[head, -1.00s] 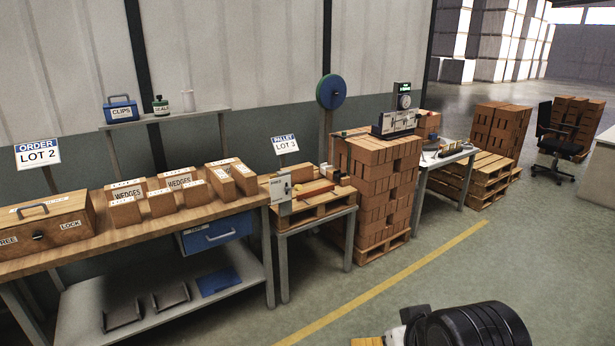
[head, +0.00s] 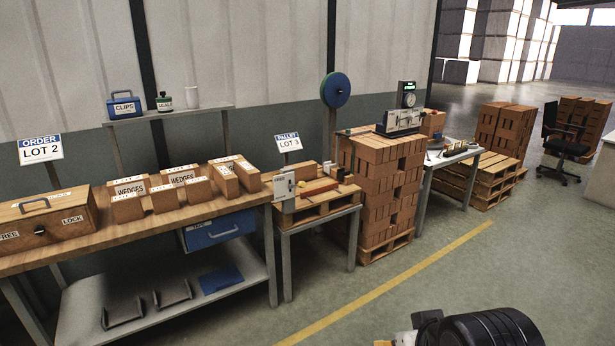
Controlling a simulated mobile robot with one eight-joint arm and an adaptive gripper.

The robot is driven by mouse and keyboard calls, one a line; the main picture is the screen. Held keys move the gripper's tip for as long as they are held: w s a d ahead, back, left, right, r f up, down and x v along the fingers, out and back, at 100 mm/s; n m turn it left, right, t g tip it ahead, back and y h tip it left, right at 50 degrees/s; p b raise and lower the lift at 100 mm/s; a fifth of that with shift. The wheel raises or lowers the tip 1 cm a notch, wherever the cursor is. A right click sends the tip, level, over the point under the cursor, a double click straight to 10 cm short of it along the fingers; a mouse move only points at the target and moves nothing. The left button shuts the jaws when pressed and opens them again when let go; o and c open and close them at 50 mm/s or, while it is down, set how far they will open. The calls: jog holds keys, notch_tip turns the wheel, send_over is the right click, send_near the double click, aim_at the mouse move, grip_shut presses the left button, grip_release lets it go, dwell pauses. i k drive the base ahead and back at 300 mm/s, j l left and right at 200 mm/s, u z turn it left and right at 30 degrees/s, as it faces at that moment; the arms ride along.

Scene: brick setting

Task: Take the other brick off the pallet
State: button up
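The small wooden pallet (head: 318,207) lies on a grey stand under a sign (head: 288,142) reading PALLET LOT 3. A long orange-red piece (head: 319,188) lies across its top. A brown brick-like block (head: 306,172) sits behind it. A white panel (head: 284,187) stands upright at the pallet's left front. Small items (head: 335,171) sit at the back right, too small to make out. Which piece is the task's brick I cannot tell. A black ribbed part, apparently of my arm, shows at the bottom right, well apart from the pallet. My gripper's fingers are not visible.
A wooden workbench (head: 90,243) at left holds wedge boxes (head: 180,178) and a lock box (head: 45,218). A tall brick stack (head: 375,190) stands close right of the pallet stand. A metal table (head: 450,158) stands beyond it. Floor in front is clear along a yellow line (head: 400,275).

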aim_at(305, 171)
jog(key=i+l+z, duration=0.1)
jog(key=i+z, duration=0.15)
jog(key=i, duration=0.25)
jog(key=i+z, duration=0.25)
jog(key=i, duration=0.2)
jog(key=i+u, duration=0.1)
jog(key=i, duration=0.4)
jog(key=i+u, duration=0.1)
jog(key=i, duration=0.35)
jog(key=i+l+u, duration=0.1)
jog(key=i, duration=0.4)
jog(key=i+l+u, duration=0.1)
jog(key=i, duration=0.4)
jog(key=i+l+u, duration=0.1)
jog(key=i, duration=0.35)
jog(key=i+l+u, duration=0.15)
jog(key=i+l, duration=0.15)
jog(key=i, duration=0.15)
jog(key=i+u, duration=0.4)
jog(key=i+l+u, duration=0.1)
jog(key=i+u, duration=0.25)
jog(key=i, duration=0.3)
